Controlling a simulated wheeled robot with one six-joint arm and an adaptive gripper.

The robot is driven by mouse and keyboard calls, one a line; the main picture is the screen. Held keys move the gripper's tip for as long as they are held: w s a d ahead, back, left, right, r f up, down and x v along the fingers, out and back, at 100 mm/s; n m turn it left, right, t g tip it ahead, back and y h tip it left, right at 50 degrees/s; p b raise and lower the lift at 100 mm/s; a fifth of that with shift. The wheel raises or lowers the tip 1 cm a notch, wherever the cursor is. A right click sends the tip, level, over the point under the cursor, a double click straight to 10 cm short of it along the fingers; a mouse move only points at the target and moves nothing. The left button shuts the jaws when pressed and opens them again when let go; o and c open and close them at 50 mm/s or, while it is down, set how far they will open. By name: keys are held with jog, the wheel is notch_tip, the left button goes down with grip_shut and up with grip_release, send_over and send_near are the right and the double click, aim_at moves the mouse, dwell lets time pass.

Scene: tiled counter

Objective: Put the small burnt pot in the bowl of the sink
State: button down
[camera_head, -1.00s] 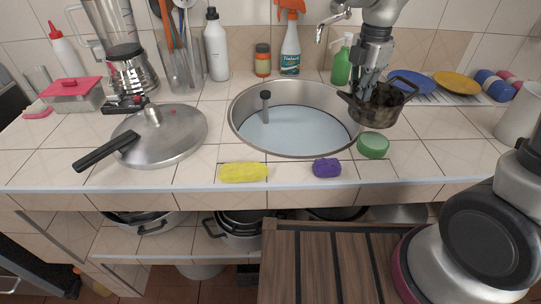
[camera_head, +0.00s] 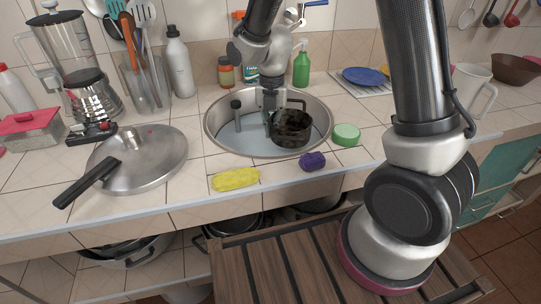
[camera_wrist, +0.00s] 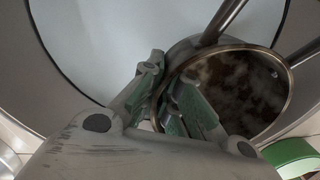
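The small burnt pot (camera_head: 292,131), dark and scorched, is inside the outline of the round metal sink (camera_head: 214,134), right of its middle. I cannot tell whether it touches the sink's floor. My gripper (camera_head: 270,117) is at the pot's left side. In the wrist view my gripper (camera_wrist: 172,92) has one finger outside and one inside the wall of the pot (camera_wrist: 235,88), shut on its rim. The stained inside and two handles show there. The pale sink floor (camera_wrist: 100,40) lies beyond.
A dark drain plug post (camera_head: 237,112) stands at the sink's left. A green round tub (camera_head: 346,134), purple sponge (camera_head: 312,161) and yellow sponge (camera_head: 236,179) lie along the front and right rim. A large lid (camera_head: 140,160) lies left; a green bottle (camera_head: 301,68) stands behind.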

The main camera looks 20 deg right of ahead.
notch_tip(320, 180, down, 9)
jog(key=shift+f, duration=0.1)
dwell(0.3)
jog(key=c, duration=1.6)
grip_release()
jog(key=shift+f, duration=0.1)
jog(key=shift+c, duration=0.2)
notch_tip(320, 180, up, 12)
jog(key=shift+r, duration=0.15)
